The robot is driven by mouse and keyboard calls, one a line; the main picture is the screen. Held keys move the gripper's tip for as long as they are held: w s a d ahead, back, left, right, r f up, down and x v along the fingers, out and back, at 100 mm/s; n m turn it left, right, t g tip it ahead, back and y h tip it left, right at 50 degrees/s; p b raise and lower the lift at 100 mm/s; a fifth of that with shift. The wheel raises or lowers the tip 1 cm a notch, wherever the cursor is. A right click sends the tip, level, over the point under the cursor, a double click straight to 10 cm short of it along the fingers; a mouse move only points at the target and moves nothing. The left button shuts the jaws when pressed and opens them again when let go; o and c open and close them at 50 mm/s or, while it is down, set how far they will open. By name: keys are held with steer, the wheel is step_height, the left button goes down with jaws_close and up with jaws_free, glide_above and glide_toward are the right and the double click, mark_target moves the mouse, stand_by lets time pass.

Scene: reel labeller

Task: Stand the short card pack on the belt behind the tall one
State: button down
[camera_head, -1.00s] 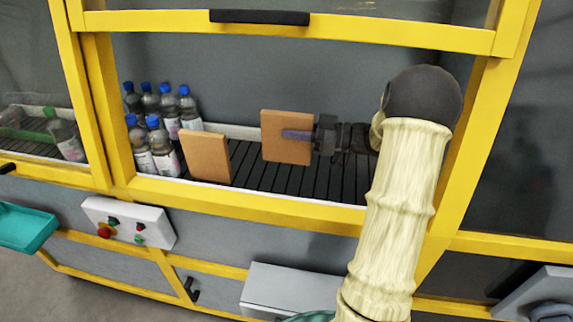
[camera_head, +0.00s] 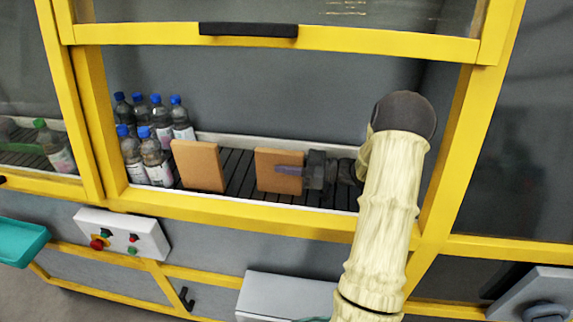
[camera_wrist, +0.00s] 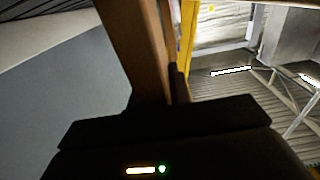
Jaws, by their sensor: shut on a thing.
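The short card pack (camera_head: 268,172) is a tan block held upright in my gripper (camera_head: 289,170) at the middle of the belt. My gripper is shut on it from the right. The pack is low over the belt; I cannot tell if its base touches. In the wrist view the short pack (camera_wrist: 137,40) shows as a brown slab at the jaws. The tall card pack (camera_head: 198,166) stands on the belt (camera_head: 240,172) to the left, apart from the held one, with a gap of bare belt between them.
Several blue-capped bottles (camera_head: 150,155) stand left of the tall pack. A yellow frame (camera_head: 230,208) runs along the belt's front and around the opening. A raised door with a black handle (camera_head: 248,29) is above. A control box (camera_head: 122,234) is below left.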

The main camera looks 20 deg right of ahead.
steer(key=shift+f, duration=0.1)
steer(key=c, duration=1.3)
jaws_free()
steer(key=b+v, duration=0.1)
steer(key=v, duration=0.6)
steer(key=shift+s+d+r+b, duration=0.15)
steer(key=shift+d+r+b, duration=0.05)
steer(key=shift+b, duration=0.1)
